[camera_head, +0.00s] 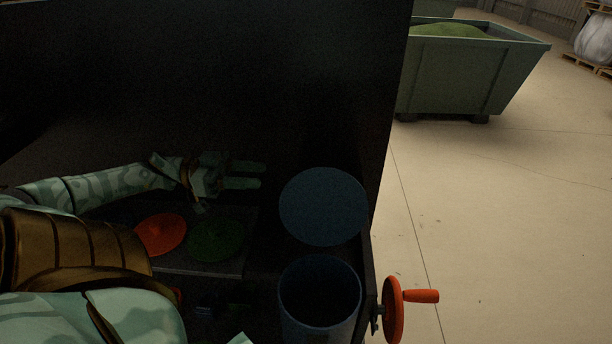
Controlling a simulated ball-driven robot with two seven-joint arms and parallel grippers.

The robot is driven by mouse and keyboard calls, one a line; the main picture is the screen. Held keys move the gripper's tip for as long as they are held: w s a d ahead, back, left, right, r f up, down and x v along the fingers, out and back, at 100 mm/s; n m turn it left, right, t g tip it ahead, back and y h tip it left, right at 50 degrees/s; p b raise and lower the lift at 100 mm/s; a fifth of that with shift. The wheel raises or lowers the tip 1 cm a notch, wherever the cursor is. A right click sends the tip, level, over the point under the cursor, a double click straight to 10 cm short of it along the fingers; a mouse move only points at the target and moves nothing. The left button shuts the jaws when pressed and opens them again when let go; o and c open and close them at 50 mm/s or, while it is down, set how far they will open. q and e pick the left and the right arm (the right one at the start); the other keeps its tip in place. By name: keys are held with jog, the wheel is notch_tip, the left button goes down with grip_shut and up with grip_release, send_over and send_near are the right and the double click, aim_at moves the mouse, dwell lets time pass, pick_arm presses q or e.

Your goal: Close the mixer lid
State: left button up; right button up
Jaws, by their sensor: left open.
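The mixer (320,328) is a dark blue, round, open-topped drum at the lower middle of the head view. Its lid (323,207) is a round blue disc standing raised behind the drum's opening, so the mixer is open. My left gripper (258,176) is to the left of the lid, near its upper left edge. Its two pale green fingers point right, apart, with nothing between them. It appears close to the lid, but I cannot tell whether it touches it. My right gripper cannot be made out.
A red disc (160,234) and a green disc (217,239) lie on a dark panel below my left arm. A red hand crank (394,310) sticks out right of the mixer. A dark wall stands behind. A green skip (455,75) stands on open floor at the upper right.

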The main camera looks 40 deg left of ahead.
aim_at(305, 177)
pick_arm(q)
jog(key=b+x, duration=0.2)
jog(key=x, duration=0.9)
jog(key=shift+w+d, duration=0.15)
jog(key=shift+w, duration=0.1)
jog(key=shift+c, duration=0.3)
grip_shut()
